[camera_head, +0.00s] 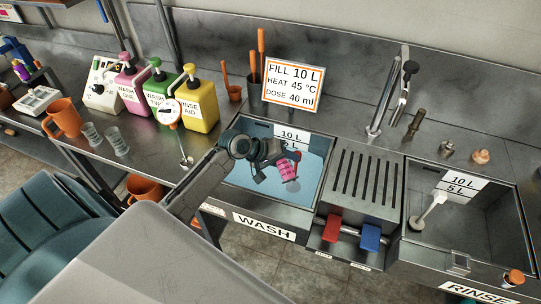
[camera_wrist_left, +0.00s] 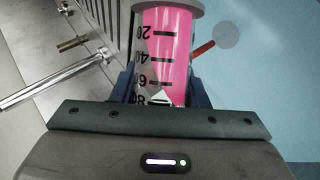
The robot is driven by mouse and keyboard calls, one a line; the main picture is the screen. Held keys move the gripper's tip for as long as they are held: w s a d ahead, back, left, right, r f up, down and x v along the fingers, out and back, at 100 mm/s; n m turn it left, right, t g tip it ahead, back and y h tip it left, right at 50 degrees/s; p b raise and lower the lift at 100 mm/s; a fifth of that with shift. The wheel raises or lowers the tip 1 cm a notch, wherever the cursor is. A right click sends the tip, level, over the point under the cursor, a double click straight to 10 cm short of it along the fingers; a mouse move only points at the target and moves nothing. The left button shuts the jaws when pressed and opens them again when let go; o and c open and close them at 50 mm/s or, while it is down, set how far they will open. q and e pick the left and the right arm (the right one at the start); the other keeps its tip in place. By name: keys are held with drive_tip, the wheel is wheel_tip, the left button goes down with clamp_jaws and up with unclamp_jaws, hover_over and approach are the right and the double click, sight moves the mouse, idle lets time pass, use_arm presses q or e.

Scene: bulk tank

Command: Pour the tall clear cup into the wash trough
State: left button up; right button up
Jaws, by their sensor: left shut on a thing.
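The tall clear cup (camera_head: 290,168), marked with a black scale, holds bright pink liquid. My left gripper (camera_head: 268,157) is shut on it, above the wash trough (camera_head: 268,201) with its pale blue water (camera_head: 318,146). In the left wrist view the cup (camera_wrist_left: 166,50) lies between the two dark blue fingers, and its pink content fills the right side more than the left, so it looks tilted. I cannot make out a stream leaving it. The gripper's body hides part of the cup. My right gripper is not in view.
A ribbed drainboard (camera_head: 366,180) and red and blue levers (camera_head: 333,228) sit right of the trough, then the rinse trough (camera_head: 450,220). Pump bottles (camera_head: 200,100), an orange jug (camera_head: 65,118) and clear cups (camera_head: 116,141) stand left. A sign (camera_head: 292,86) stands behind.

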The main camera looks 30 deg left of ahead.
use_arm(q)
drive_tip(key=shift+f+n+h+b, duration=0.3)
drive_tip(key=shift+h+b, duration=0.1)
drive_tip(key=shift+b, duration=0.25)
drive_tip(key=shift+w+a+r+g+p, duration=0.1)
drive_tip(key=shift+r+g+p, duration=0.05)
drive_tip(key=shift+g+p, duration=0.15)
drive_tip(key=shift+w+a+r+n+g+h+p, duration=0.3)
drive_tip(key=shift+a+n+h+p, duration=0.2)
drive_tip(key=shift+h+p, duration=0.1)
idle(0.6)
drive_tip(key=shift+a+r+n+h+p, duration=0.1)
drive_tip(key=shift+r+n+h+p, duration=0.35)
drive_tip(key=shift+p, duration=0.35)
idle(0.5)
drive_tip(key=shift+f+g+h, duration=0.25)
drive_tip(key=shift+g+h, duration=0.1)
drive_tip(key=shift+g, duration=0.05)
idle(0.3)
